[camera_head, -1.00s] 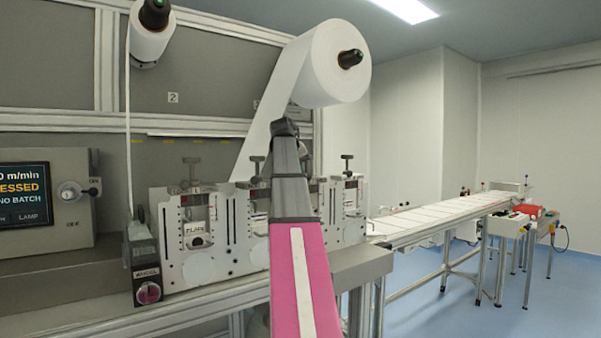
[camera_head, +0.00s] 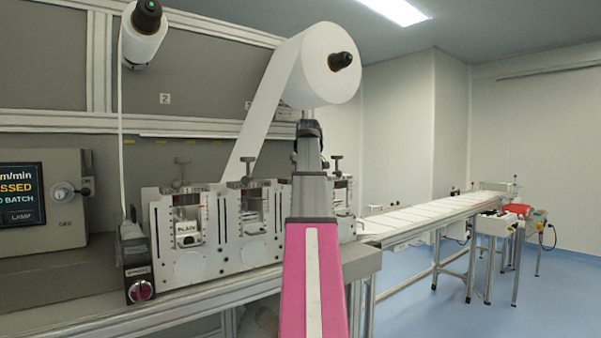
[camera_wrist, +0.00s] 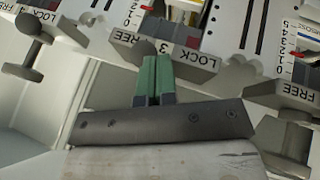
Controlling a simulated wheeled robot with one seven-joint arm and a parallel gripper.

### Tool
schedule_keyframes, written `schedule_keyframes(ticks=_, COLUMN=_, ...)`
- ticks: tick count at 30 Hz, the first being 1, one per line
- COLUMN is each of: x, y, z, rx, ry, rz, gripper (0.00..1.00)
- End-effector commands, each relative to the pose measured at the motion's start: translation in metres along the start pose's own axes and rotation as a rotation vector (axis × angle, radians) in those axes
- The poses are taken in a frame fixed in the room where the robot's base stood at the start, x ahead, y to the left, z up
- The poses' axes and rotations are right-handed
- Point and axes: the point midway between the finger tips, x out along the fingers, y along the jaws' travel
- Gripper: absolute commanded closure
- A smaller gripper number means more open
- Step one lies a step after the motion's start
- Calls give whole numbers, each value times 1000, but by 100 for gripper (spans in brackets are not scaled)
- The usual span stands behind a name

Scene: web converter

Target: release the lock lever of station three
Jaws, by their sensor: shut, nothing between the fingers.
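In the wrist view, the station three plate (camera_wrist: 186,57) shows a "3" and the word "LOCK" to its right; the lettering left of the "3" is partly covered. My gripper (camera_wrist: 153,62) is shut and empty, its green fingers against or just in front of this plate.
A large white roll (camera_head: 322,65) hangs above. A conveyor (camera_head: 430,213) runs off to the right.

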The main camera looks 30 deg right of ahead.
Motion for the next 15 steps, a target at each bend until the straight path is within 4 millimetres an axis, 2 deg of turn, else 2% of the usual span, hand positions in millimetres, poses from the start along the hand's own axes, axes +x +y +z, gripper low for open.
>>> schedule_keyframes(ticks=3, x=2, y=7, z=2, rx=-57, ry=27, rz=-27, gripper=100)
schedule_keyframes(ticks=15, x=6, y=19, z=6, rx=-53, ry=24, rz=-25, gripper=100)
